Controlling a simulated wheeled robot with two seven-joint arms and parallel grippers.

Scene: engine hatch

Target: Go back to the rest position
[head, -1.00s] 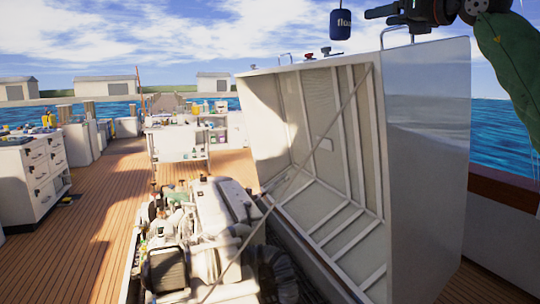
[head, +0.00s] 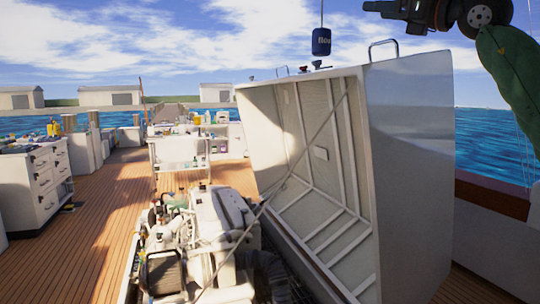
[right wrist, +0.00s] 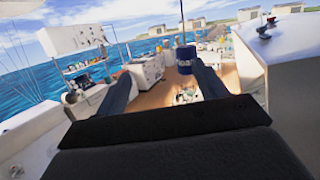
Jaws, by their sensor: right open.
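The raised engine hatch (head: 415,170) stands open in the head view, its ribbed inside facing left and a thin prop rod running down from it. The engine (head: 205,235) sits exposed below it. My right gripper (head: 370,7) is at the top right of the head view, above the hatch, partly cut off by the frame edge. In the right wrist view my right gripper (right wrist: 160,75) has its two fingers spread, with nothing held between them. My left gripper is in neither view.
A blue cylinder (head: 321,42) hangs on a cord above the hatch; it also shows in the right wrist view (right wrist: 186,58). A drawer cabinet (head: 38,185) stands at left and a shelf cart (head: 180,150) behind the engine. Wooden deck (head: 95,245) between them is clear.

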